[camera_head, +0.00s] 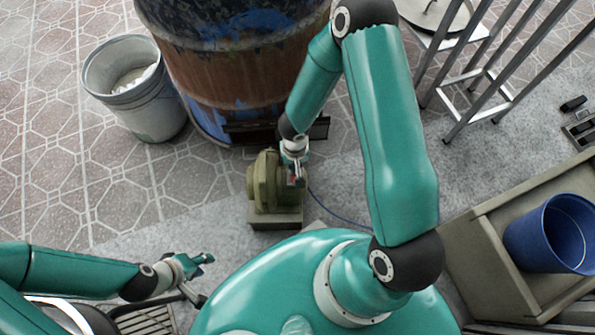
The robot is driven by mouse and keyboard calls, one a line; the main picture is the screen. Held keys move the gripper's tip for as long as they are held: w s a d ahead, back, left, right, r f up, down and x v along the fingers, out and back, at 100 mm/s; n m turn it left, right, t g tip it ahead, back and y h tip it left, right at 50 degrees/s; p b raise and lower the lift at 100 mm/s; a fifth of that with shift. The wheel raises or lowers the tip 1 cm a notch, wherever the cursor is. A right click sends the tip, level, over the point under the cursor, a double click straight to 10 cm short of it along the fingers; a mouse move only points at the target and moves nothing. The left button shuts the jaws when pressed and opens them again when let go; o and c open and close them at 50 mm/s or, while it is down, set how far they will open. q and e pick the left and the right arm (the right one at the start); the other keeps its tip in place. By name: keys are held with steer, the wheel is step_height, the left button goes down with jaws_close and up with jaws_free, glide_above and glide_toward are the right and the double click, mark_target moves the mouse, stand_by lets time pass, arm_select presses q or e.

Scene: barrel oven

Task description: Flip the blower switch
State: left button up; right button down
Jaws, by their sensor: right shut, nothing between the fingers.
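The blower (266,186) is a squat olive-green machine on a block base, standing on the floor in front of the barrel oven (242,85). My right arm reaches down to it from above, and my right gripper (297,181) is at the upper right side of the blower, shut with nothing in it. The blower switch cannot be made out; it is small or hidden by the gripper. Whether the fingers touch the blower cannot be told. My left gripper (206,262) is at the lower left, away from the blower, with its fingers apart and nothing between them.
A grey bucket (150,112) with pale contents stands left of the barrel. A metal rack (480,90) stands at the upper right. A blue bucket (530,240) sits in a tan cart (478,238) at the right. A thin blue cable (335,213) runs from the blower. Tiled floor at left is clear.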

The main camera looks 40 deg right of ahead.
steer(key=shift+f+b, duration=0.55)
steer(key=shift+b, duration=0.15)
steer(key=shift+r, duration=0.15)
steer(key=shift+r+p, duration=2.1)
steer(key=shift+r, duration=1.3)
